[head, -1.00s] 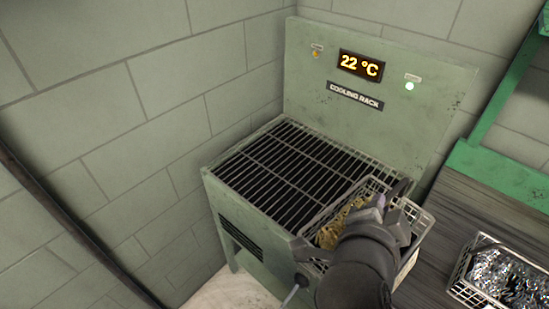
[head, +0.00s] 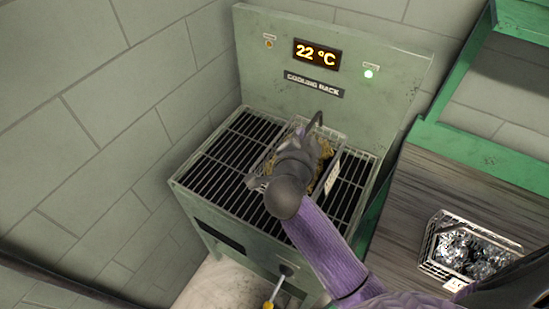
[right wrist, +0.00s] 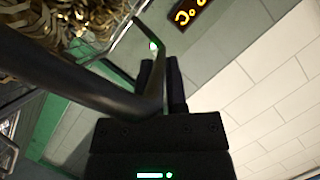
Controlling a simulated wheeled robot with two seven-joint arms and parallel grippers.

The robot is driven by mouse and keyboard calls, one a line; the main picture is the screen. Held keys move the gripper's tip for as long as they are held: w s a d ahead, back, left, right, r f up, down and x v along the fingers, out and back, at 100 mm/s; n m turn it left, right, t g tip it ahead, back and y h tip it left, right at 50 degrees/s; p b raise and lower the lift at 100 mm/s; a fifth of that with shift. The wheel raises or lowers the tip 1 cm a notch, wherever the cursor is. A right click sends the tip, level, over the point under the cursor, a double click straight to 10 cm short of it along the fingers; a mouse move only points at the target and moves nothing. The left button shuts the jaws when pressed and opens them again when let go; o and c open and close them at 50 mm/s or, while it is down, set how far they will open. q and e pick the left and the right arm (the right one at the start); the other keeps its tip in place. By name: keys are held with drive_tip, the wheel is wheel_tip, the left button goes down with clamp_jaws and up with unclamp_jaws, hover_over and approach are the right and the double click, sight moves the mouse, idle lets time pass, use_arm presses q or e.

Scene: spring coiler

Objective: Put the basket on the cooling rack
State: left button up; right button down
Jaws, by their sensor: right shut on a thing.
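The cooling rack (head: 220,153) is a green metal stand with a dark slatted top and a back panel reading 22 °C. The wire basket (head: 331,175) with gold-coloured coils is over the middle of the slats; I cannot tell whether it rests on them. My right gripper (head: 316,122) is shut on the basket's dark handle, partly hidden behind my arm. In the right wrist view the fingers (right wrist: 163,85) close on the handle (right wrist: 100,85), with gold coils (right wrist: 100,20) at the upper left. My left gripper is not in view.
A second wire basket (head: 430,245) with silvery coils stands on the wooden bench (head: 400,215) at the right. A green frame (head: 470,145) borders the bench. Slats are bare left and right of the basket.

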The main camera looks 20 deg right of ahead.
sight(329, 156)
use_arm(q)
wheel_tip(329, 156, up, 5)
drive_tip(key=p, duration=0.4)
use_arm(e)
drive_tip(key=shift+y, duration=0.3)
drive_tip(key=d+f, duration=0.3)
drive_tip(key=d, duration=0.1)
drive_tip(key=shift+w+f, duration=0.25)
drive_tip(key=shift+w, duration=0.05)
drive_tip(key=shift+n, duration=0.3)
wheel_tip(329, 156, down, 7)
drive_tip(key=b, duration=0.4)
drive_tip(key=shift+d+r, duration=0.15)
drive_tip(key=shift+f+b, duration=0.65)
drive_tip(key=shift+f, duration=0.05)
wheel_tip(329, 156, down, 3)
drive_tip(key=shift+r+b, duration=0.2)
drive_tip(key=shift+b, duration=0.8)
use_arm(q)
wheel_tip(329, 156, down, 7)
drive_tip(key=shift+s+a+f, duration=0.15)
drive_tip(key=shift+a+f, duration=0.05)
use_arm(e)
drive_tip(key=shift+f, duration=0.15)
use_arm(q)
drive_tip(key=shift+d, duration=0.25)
use_arm(e)
drive_tip(key=c, duration=0.7)
unclamp_jaws()
drive_tip(key=shift+o, duration=0.2)
